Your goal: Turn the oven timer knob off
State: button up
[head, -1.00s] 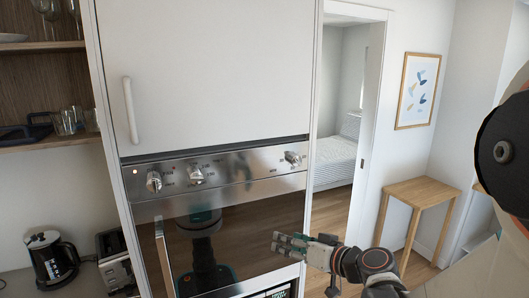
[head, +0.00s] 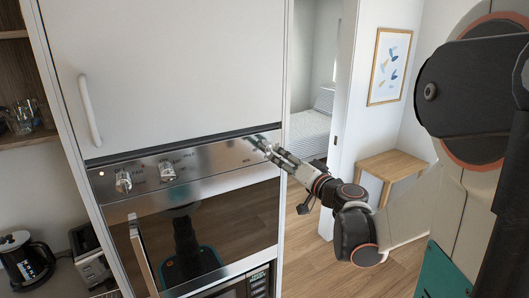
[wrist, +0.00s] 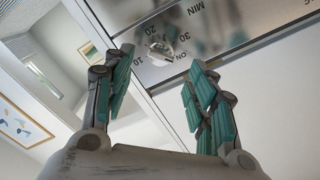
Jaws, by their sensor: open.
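The timer knob (wrist: 160,52) is a metal knob at the right end of the oven's steel control panel (head: 215,157). In the wrist view, printed numbers, "MIN" and "ON" surround it. In the head view my gripper (head: 262,146) covers the knob. My gripper also shows in the wrist view (wrist: 165,80), with its two teal-padded fingers spread wide and nothing between them. The knob appears beyond the fingertips, between the two fingers and nearer the left one. I cannot tell any contact. The knob's pointer direction is not clear.
Two other knobs (head: 123,182) (head: 167,171) sit on the panel's left, beside a small lit lamp (head: 101,173). The oven door (head: 205,235) has a handle (head: 143,255) at its left. A doorway opens to the right; a wooden table (head: 395,165) stands beyond.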

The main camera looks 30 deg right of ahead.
aim_at(272, 151)
jog(key=w, duration=0.6)
jog(key=shift+w+a, duration=0.25)
jog(key=shift+w, duration=0.05)
jog(key=c, duration=1.1)
